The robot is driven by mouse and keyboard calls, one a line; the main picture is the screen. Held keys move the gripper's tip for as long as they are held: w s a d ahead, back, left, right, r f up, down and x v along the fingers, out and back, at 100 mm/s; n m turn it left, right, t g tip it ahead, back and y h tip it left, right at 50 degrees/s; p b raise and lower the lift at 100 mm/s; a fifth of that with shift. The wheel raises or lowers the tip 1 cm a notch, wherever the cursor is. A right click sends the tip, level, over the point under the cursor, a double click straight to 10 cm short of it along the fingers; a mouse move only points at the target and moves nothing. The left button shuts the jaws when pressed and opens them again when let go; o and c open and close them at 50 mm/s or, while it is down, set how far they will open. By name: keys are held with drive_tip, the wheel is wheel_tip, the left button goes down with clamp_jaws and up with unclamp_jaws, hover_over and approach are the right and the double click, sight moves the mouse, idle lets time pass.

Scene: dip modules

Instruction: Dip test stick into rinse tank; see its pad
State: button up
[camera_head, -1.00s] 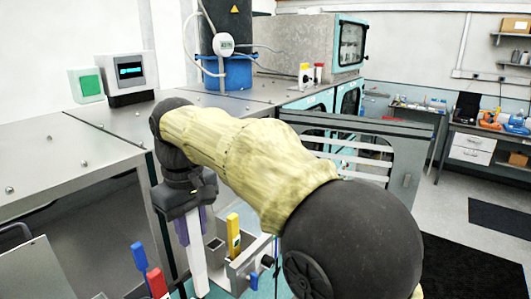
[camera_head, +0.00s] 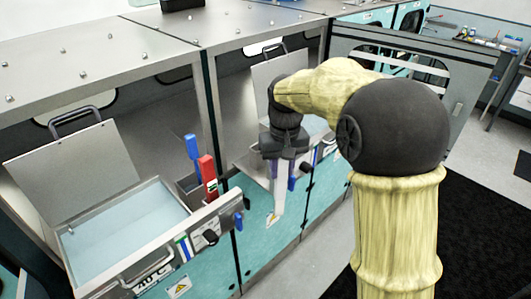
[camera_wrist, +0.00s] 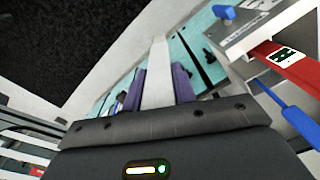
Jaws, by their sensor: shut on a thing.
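My gripper (camera_head: 278,170) has purple fingers and is shut on a white stick (camera_head: 279,198), which hangs down from it. In the wrist view the stick (camera_wrist: 157,75) runs out between the fingers (camera_wrist: 160,85); I cannot make out its pad. An open tank of pale liquid (camera_head: 125,232) stands at the left, its lid raised. Another tank with a raised lid (camera_head: 277,68) is behind my gripper, largely hidden by it. I cannot tell which is the rinse tank. The stick is right of the left tank, apart from it.
A blue-handled stick (camera_head: 192,148) and a red-handled stick (camera_head: 208,172) stand in a holder at the left tank's right side. A blue knob (camera_head: 239,221) and a black knob (camera_head: 210,237) are on the front. Grey floor (camera_head: 300,265) lies clear before the cabinets.

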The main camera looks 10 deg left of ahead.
drive_tip(key=d+f+m+b, duration=0.1)
drive_tip(key=d+f+m, duration=0.6)
drive_tip(key=d+f, duration=1)
wheel_tip(320, 180, down, 4)
drive_tip(key=shift+s+r+m+b, duration=0.15)
drive_tip(key=shift+s+m+b, duration=0.15)
drive_tip(key=shift+s+b, duration=0.15)
